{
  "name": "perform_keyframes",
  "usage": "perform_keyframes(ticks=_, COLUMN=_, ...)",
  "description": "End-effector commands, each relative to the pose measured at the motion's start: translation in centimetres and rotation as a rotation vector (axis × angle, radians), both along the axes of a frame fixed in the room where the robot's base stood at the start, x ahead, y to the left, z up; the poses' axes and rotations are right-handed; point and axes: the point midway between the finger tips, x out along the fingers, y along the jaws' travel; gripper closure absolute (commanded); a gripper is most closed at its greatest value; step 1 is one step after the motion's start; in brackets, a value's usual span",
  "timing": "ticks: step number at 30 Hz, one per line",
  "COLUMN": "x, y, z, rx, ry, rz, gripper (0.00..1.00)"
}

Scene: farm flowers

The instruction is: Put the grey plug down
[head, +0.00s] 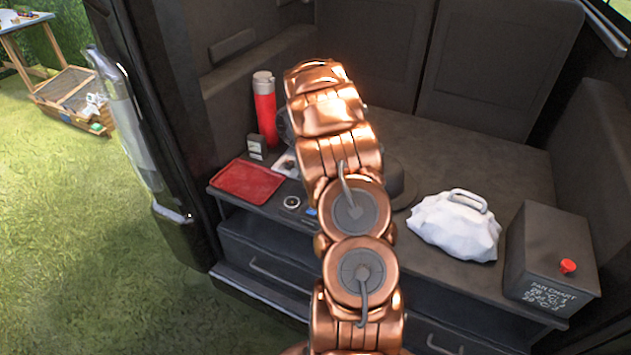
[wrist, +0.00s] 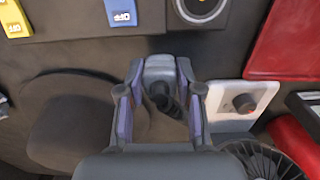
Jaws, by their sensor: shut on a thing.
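The grey plug (wrist: 160,68) shows in the wrist view between the two fingers of my gripper (wrist: 160,82). My gripper is shut on it, with a finger on each side. A black part, perhaps its cord or base, shows below it between the fingers. The plug is above or at the dark shelf; I cannot tell whether it touches. In the head view my copper arm hides both the gripper and the plug.
A red tray (head: 248,181), a red flask (head: 264,115), a round dial (head: 291,202) and a blue tag (wrist: 121,12) are nearby. A white plate with a knob (wrist: 225,100) lies right of the gripper, a dark hat (head: 402,188) left in the wrist view. A white bundle (head: 453,228) and dark box (head: 535,262) stand right.

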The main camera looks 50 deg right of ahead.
Motion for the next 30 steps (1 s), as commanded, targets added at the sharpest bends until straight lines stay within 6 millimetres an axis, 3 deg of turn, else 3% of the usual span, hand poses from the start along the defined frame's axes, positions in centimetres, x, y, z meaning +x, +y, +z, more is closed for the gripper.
perform_keyframes(ticks=6, x=1.4, y=-2.4, z=-0.1, rx=-0.001, ry=-0.003, rz=0.000, gripper=1.00)
perform_keyframes(ticks=12, x=2.0, y=-3.6, z=-0.4, rx=0.000, ry=0.000, rz=0.000, gripper=1.00)
perform_keyframes(ticks=18, x=2.1, y=-3.8, z=-0.7, rx=0.000, ry=0.000, rz=0.000, gripper=1.00)
perform_keyframes(ticks=30, x=2.2, y=-3.8, z=-4.0, rx=0.000, ry=-0.001, rz=0.000, gripper=1.00)
